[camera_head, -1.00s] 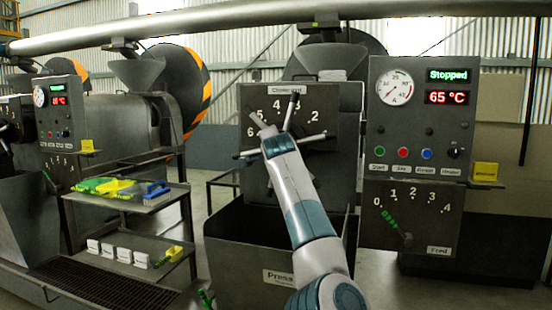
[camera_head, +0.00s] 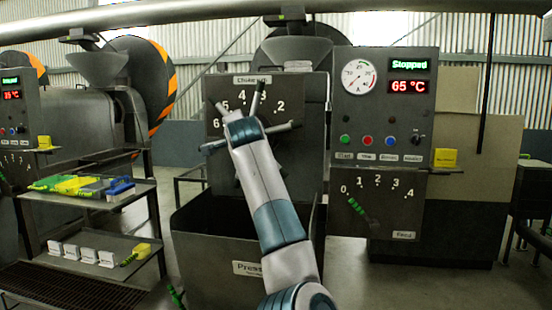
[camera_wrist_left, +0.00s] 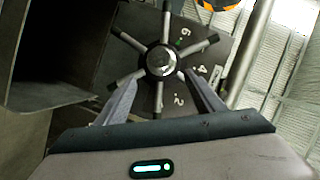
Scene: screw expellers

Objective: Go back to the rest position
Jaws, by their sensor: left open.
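The choke wheel (camera_wrist_left: 160,60) has a round hub and several spokes with dark grips, in front of a dark panel with a number scale. In the head view its spokes (camera_head: 280,128) show around my left wrist below the choke label. My left arm (camera_head: 272,200) reaches up to it, and its gripper is hidden behind the wrist there. In the left wrist view my left gripper (camera_wrist_left: 162,95) is open, its two fingers apart and pointing at the wheel, with nothing seen held between them. I cannot tell whether the fingers touch the spokes. My right gripper is not in view.
A control panel (camera_head: 385,105) reading Stopped and 65 °C stands right of the wheel, above a feed lever (camera_head: 360,212). A dark press bin (camera_head: 195,245) is below. A two-level shelf (camera_head: 85,215) with tools and white blocks stands at the left. Floor shows at the right.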

